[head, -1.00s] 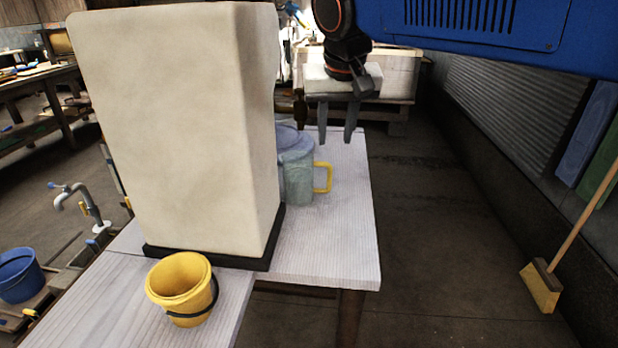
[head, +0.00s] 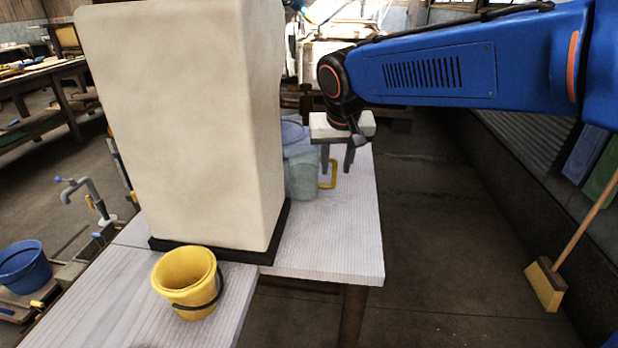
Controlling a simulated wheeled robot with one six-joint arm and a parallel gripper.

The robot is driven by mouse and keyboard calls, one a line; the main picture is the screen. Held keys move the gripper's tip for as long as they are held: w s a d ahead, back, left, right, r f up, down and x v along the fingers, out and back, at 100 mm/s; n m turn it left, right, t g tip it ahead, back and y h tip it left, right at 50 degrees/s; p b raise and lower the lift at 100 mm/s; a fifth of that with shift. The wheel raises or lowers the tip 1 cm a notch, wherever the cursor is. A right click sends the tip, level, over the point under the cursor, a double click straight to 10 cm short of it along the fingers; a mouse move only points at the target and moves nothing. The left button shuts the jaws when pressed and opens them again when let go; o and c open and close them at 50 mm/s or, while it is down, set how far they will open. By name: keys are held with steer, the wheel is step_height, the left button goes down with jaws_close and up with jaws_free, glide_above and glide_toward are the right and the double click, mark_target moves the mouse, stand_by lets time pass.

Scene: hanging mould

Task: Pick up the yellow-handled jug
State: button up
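The jug (head: 301,176) is grey-green with a yellow handle (head: 331,174) on its right side. It stands upright on the white table, partly hidden on its left by the tall cream block. My gripper (head: 337,170) hangs from the upper right with its fingers pointing down. The fingers are apart, one on each side of the handle in the picture, and nothing is clearly held. I cannot tell whether they are level with the handle or touch it.
The tall cream block (head: 185,130) on a black base stands left of the jug. A bluish round vessel (head: 293,131) is behind the jug. A yellow bucket (head: 186,283) stands in front. The table (head: 330,245) is clear in front of the jug.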

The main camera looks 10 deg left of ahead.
mark_target(335, 171)
steer(key=x, duration=0.4)
jaws_close()
steer(key=shift+w+r, duration=0.1)
steer(key=shift+r, duration=0.05)
